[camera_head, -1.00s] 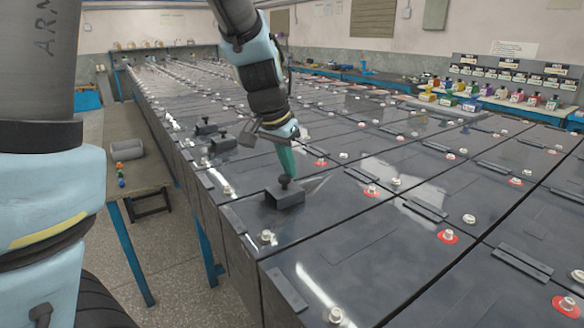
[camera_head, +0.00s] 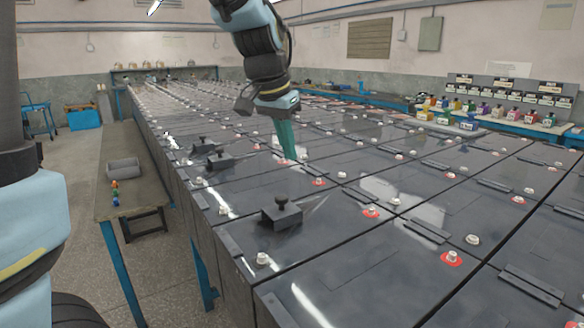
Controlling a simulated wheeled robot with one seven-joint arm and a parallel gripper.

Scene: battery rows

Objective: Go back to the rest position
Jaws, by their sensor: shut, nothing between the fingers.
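My gripper (camera_head: 289,158) has teal fingers that point down over the battery row (camera_head: 345,262). It is shut and empty, held above the dark battery tops. A black block with a round knob (camera_head: 282,214) sits on the nearest battery, below and slightly left of my gripper and apart from it. Two similar black knobbed pieces stand farther back along the left edge, one nearer (camera_head: 221,160) and one farther (camera_head: 203,146). I cannot tell exactly how high the fingertips are above the battery surface.
A narrow bench (camera_head: 150,196) with a grey tray (camera_head: 123,168) and small coloured items (camera_head: 115,193) stands left of the batteries. Coloured bottles and label boards (camera_head: 507,100) line the back right. Open floor (camera_head: 78,168) lies at the left.

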